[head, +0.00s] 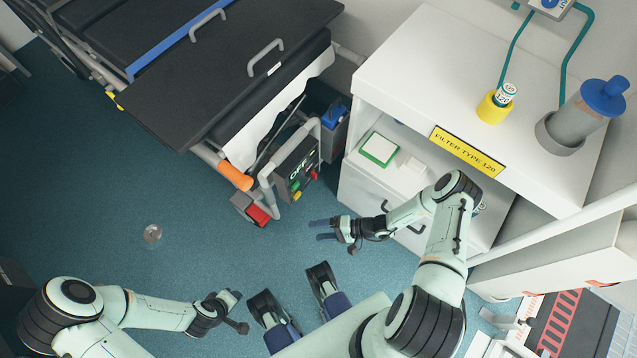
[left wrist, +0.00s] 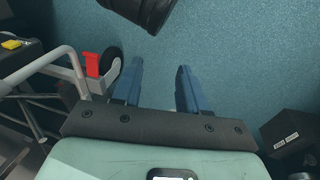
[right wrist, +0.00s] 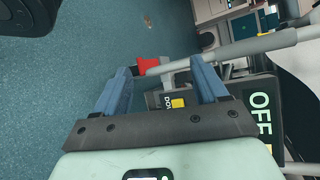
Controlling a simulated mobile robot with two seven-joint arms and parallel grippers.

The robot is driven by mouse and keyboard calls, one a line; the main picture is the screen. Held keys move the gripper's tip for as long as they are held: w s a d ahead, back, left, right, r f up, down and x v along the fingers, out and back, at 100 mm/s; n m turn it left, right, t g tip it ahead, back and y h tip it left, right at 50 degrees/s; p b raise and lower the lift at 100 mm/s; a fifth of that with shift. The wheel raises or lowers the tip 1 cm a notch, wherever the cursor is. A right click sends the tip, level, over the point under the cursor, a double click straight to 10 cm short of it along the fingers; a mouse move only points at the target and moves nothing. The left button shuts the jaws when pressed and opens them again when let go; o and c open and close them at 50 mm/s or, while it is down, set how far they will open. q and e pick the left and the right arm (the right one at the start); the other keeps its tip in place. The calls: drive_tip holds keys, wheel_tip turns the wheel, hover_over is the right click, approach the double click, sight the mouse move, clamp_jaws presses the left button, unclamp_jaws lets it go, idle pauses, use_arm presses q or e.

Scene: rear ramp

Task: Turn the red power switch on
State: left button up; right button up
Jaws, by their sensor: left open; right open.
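A dark box (head: 296,165) reading OFF is mounted in the stretcher's lower frame in the head view. Small green, yellow and red parts sit at its lower edge; the red part (head: 314,176) may be the power switch, too small to be sure. In the right wrist view the OFF panel (right wrist: 261,108) is at the right, and a label starting "POW" (right wrist: 166,102) is partly hidden behind a finger. My right gripper (head: 321,230) is open and empty, below and apart from the box. My left gripper (head: 238,310) is open and empty, low over the floor at lower left.
The stretcher (head: 255,95) has an orange-ended handle (head: 235,176) and a red pedal (head: 258,215) near the box. A white cabinet (head: 400,75) stands at right with a yellow filter sign (head: 467,150). A ramp piece (head: 560,322) lies lower right. The blue floor (head: 110,205) at left is mostly clear.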

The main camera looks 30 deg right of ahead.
drive_tip(key=w+d+f+m+t+h+b, duration=0.1)
drive_tip(key=w+d+f+m+t+h, duration=0.15)
drive_tip(key=d+t, duration=0.3)
drive_tip(key=m+t+h+b, duration=0.1)
drive_tip(key=t+h+b, duration=0.1)
drive_tip(key=t+h, duration=0.15)
approach(313, 175)
use_arm(q)
wheel_tip(313, 175, down, 7)
drive_tip(key=w+n+t+b, duration=0.1)
drive_tip(key=w+b, duration=0.1)
drive_tip(key=shift+w, duration=0.2)
use_arm(e)
drive_tip(key=f+x, duration=0.1)
drive_tip(key=x, duration=0.6)
drive_tip(key=shift+w+d+f+y, duration=0.2)
drive_tip(key=shift+w+f+y, duration=0.1)
drive_tip(key=shift+w+f, duration=0.05)
use_arm(q)
drive_tip(key=shift+r, duration=0.1)
use_arm(e)
drive_tip(key=shift+m, duration=0.25)
drive_tip(key=c, duration=1.1)
